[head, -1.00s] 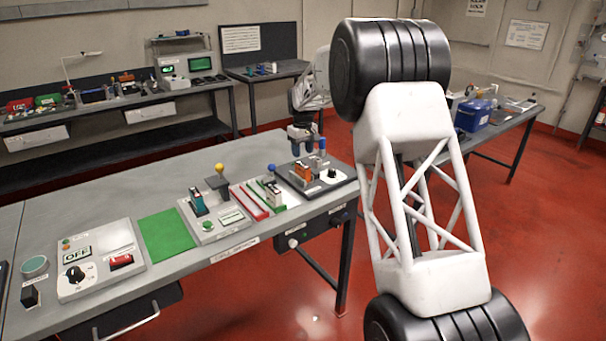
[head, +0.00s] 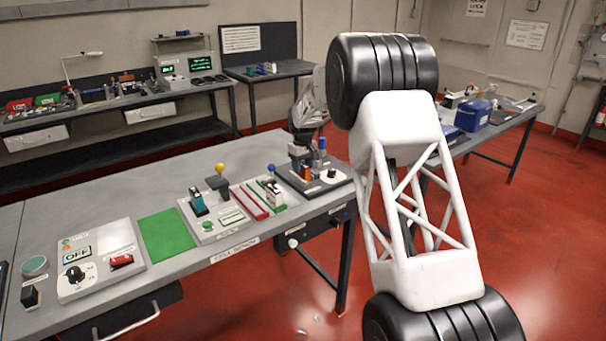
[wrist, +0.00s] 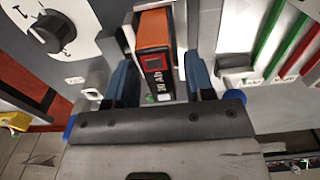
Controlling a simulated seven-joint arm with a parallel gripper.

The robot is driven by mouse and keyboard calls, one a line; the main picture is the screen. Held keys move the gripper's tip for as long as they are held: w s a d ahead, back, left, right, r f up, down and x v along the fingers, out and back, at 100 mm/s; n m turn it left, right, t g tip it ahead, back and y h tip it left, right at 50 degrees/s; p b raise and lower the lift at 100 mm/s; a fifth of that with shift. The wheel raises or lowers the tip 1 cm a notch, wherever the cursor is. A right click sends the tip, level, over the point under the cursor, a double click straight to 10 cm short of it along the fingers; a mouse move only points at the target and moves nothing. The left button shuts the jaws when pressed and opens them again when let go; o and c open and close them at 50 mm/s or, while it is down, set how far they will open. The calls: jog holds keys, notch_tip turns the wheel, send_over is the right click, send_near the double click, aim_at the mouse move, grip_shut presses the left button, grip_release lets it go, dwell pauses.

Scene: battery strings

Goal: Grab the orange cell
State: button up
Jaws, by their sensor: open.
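The orange cell (wrist: 154,32) stands in its holder in the wrist view, with a dark front face and a "30 Ah" label. My gripper (wrist: 160,78) is open, with one blue finger on each side of the cell. A gap shows between the cell and the right finger; the left finger is closer, and I cannot tell if it touches. In the head view the orange cell (head: 307,173) shows only in part below my gripper (head: 300,158), on the dark station at the table's right end.
A black-and-white dial (wrist: 50,32) is left of the cell in the wrist view. Red and green rails (head: 250,200) hold another cell beside the station. A blue-handled post (head: 272,169) and a yellow-knobbed lever (head: 219,170) stand nearby. The green mat (head: 166,235) is clear.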

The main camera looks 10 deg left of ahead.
aim_at(302, 165)
jog(key=c, duration=0.8)
jog(key=shift+c, duration=0.2)
jog(key=shift+r, duration=0.15)
jog(key=shift+r, duration=2.4)
